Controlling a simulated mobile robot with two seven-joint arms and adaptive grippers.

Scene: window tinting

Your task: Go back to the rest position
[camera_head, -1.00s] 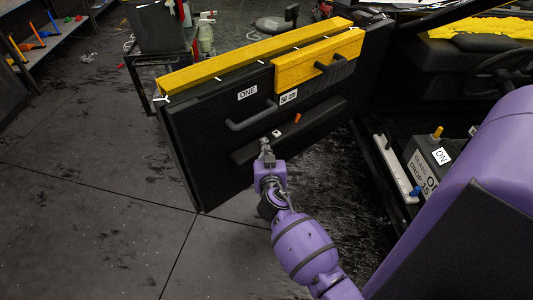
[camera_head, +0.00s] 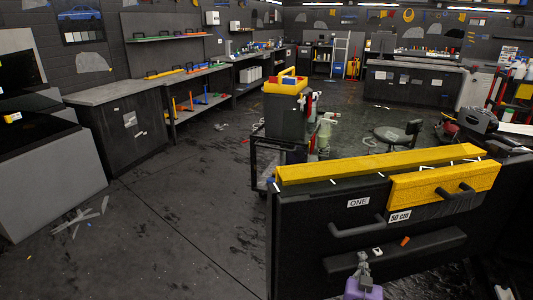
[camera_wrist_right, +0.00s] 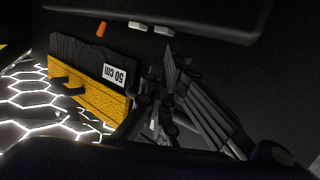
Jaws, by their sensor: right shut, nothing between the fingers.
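My right gripper (camera_head: 362,262) shows at the bottom of the head view, in front of the black door panel (camera_head: 300,240). Its fingers are shut and empty. In the right wrist view the closed fingers (camera_wrist_right: 160,110) show dark against the panel. The panel carries a yellow strip (camera_head: 375,164) along its top and a yellow block with a dark handle (camera_head: 420,190). My left gripper is not in view.
A dark cart (camera_head: 262,165) with a yellow and red tool caddy (camera_head: 286,83) stands behind the panel. A stool (camera_head: 395,135) is to its right. Workbenches (camera_head: 150,90) line the left wall. The dark floor (camera_head: 170,215) at left is mostly clear, with some scraps.

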